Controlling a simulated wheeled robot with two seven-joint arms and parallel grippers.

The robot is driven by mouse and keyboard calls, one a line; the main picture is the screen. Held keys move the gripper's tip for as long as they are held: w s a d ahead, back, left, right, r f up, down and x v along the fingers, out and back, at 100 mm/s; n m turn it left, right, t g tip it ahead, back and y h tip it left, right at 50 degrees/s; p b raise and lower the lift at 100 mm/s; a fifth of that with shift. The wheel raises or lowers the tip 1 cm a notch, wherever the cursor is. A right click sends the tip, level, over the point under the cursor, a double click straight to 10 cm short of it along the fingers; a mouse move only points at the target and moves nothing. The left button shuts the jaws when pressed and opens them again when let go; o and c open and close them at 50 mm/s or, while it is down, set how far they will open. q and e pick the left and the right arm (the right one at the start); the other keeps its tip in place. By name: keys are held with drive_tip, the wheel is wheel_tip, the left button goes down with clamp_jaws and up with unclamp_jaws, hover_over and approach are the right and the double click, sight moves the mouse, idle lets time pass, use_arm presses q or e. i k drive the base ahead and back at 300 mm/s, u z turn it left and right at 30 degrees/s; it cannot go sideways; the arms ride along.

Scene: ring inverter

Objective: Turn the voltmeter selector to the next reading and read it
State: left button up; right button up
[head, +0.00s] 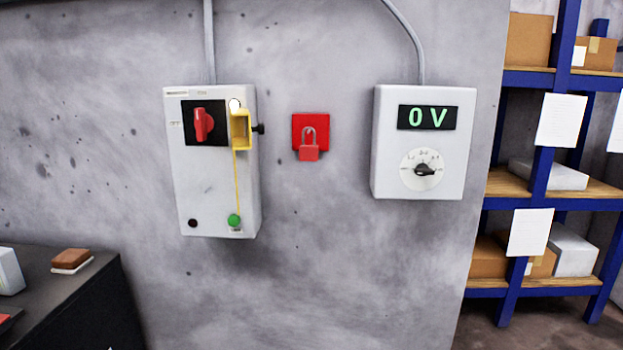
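The voltmeter box (385,150) is a white box on the grey wall at the right of centre in the head view. Its dark display (402,117) reads "0 V" in green digits. Below it, the black selector knob (425,170) sits on a round white dial (408,181) with small markings. The knob lies roughly sideways, but the exact position it points to is too small to tell. Neither of my grippers is in view.
Left of it hangs a white switch box (212,190) with a red rotary handle (203,124), a yellow bracket (240,130) and a green button (234,220). A red padlock (309,154) hangs between. A dark bench (100,290) is lower left; blue shelves (543,170) stand right.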

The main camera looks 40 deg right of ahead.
sight(422, 169)
drive_tip(key=u, duration=0.75)
drive_tip(key=i, duration=0.3)
drive_tip(key=z, duration=1.85)
